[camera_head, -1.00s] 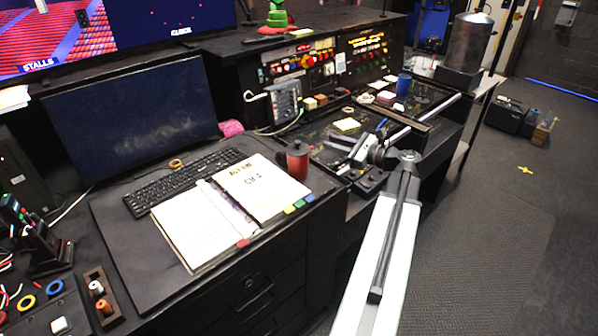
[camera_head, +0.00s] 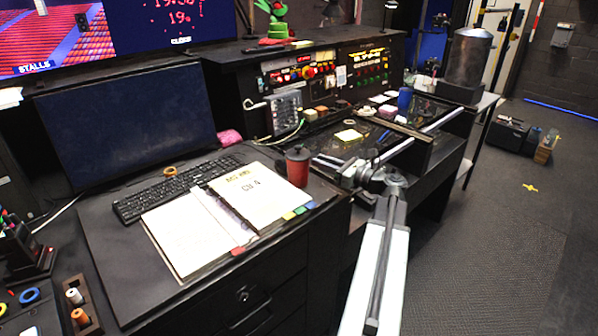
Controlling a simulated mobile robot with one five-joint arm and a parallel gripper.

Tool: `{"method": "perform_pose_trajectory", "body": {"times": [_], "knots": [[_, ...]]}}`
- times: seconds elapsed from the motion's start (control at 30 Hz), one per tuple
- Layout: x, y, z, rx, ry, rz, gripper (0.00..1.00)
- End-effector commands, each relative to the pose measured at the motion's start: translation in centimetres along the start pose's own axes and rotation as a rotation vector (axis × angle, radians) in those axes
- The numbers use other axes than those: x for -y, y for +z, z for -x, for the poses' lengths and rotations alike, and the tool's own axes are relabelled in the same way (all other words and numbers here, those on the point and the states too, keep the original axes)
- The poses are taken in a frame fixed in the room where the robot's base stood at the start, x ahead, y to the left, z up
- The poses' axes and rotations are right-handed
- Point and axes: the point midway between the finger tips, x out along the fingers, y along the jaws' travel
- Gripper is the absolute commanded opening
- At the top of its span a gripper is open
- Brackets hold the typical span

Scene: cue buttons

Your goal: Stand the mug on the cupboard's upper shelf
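A red cup-like vessel with a dark top (camera_head: 298,167) stands upright on the desk, right of the open binder; I cannot tell if it is the mug. A plain blue cup (camera_head: 404,99) stands farther back on the console. No open cupboard with an upper shelf can be made out. My gripper (camera_head: 343,170) is at the end of my arm, low over the console's front edge, right of the red vessel and apart from it. Its fingers blend into the dark clutter, so their opening and any contents cannot be told.
The desk (camera_head: 110,225) holds a keyboard (camera_head: 175,187), an open binder (camera_head: 240,200) and a monitor (camera_head: 130,120). Drawers (camera_head: 255,300) are below. A metal cylinder (camera_head: 469,62) stands on the back-right table.

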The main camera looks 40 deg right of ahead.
Motion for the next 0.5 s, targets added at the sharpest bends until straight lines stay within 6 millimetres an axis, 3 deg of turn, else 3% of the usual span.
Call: {"method": "perform_pose_trajectory", "body": {"times": [0.23, 0.47, 0.5], "knots": [[-0.2, -0.3, -4.2, 0.000, 0.002, 0.000, 0.20], [-0.2, -0.3, -4.5, 0.000, -0.001, 0.000, 0.20], [-0.2, -0.3, -4.5, 0.000, -0.001, 0.000, 0.09]]}}
